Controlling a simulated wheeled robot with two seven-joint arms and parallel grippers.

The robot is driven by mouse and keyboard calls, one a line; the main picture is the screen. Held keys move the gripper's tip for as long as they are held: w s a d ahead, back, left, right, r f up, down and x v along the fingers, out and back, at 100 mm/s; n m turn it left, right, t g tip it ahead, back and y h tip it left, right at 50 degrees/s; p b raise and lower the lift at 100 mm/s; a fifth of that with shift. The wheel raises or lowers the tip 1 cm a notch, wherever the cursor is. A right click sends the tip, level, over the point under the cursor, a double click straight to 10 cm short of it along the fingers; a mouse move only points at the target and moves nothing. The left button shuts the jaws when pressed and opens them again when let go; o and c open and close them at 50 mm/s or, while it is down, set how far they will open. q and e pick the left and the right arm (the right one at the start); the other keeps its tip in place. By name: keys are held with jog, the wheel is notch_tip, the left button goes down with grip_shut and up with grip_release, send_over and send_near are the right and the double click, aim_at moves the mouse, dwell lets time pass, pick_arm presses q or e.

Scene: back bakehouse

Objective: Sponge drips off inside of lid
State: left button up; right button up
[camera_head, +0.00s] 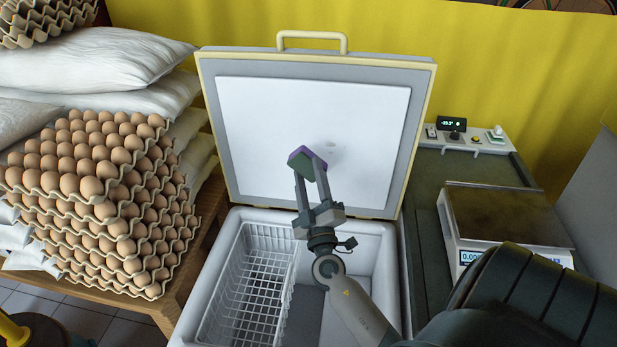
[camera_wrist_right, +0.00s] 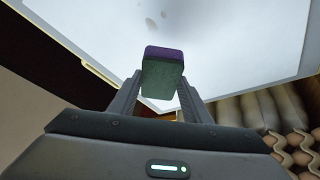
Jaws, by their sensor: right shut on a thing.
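The chest freezer's lid (camera_head: 250,110) stands open, its white inner panel facing me. A few small greyish drips (camera_head: 331,147) show on the panel; they also show near the top of the right wrist view (camera_wrist_right: 152,22). My right gripper (camera_head: 311,172) is shut on a sponge (camera_head: 303,158), green with a purple layer. In the right wrist view the sponge (camera_wrist_right: 162,75) sits between the fingertips, purple end toward the lid. It is close to the panel, just left of the drips in the head view; I cannot tell whether it touches. My left gripper is not in view.
The open freezer (camera_head: 222,245) holds a white wire basket (camera_head: 262,265) at left. Stacked egg trays (camera_head: 110,235) and white sacks (camera_head: 90,62) stand on a wooden table at left. A scale (camera_head: 500,215) and a small control panel (camera_head: 468,136) are at right.

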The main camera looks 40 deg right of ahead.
jog(key=shift+w+d+r+p, duration=0.1)
jog(key=shift+w+d+p, duration=0.15)
jog(key=shift+w+d, duration=0.6)
jog(key=shift+w+d+r+p, duration=0.1)
jog(key=shift+w+d+p, duration=0.15)
jog(key=shift+w+d, duration=0.6)
jog(key=shift+w+d+r+b, duration=0.1)
jog(key=shift+w+d+b, duration=0.2)
jog(key=shift+d, duration=0.35)
jog(key=shift+w+d+b, duration=0.3)
jog(key=shift+d, duration=0.3)
jog(key=shift+s+d+b, duration=0.55)
jog(key=shift+s+d, duration=0.3)
jog(key=shift+s, duration=0.25)
jog(key=shift+s+d, duration=0.4)
jog(key=shift+s, duration=0.1)
jog(key=shift+s+d+b, duration=0.85)
jog(key=shift+s+d, duration=0.45)
jog(key=shift+s, duration=0.1)
jog(key=shift+r, duration=0.1)
jog(key=shift+s+d, duration=0.1)
